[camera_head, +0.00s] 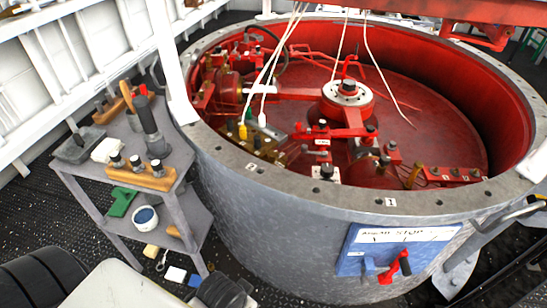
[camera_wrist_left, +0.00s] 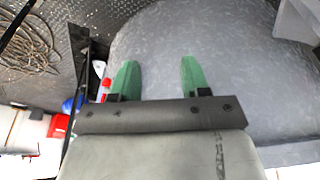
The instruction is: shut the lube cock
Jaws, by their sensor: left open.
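A blue panel (camera_head: 352,250) with a white label is on the outer wall of the big grey drum, low at the right of the head view. I cannot read whether this is the lube cock; small brass and red fittings (camera_head: 413,175) also sit inside the drum. My left gripper (camera_wrist_left: 157,80) is open and empty in the left wrist view, its two green fingers apart in front of a mottled grey surface. The head view does not show its fingers. My right gripper is not in view.
The grey drum rim (camera_head: 289,185) surrounds red machinery, with pale ropes hanging into it. Coiled rope (camera_wrist_left: 28,42) lies on the deck plate.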

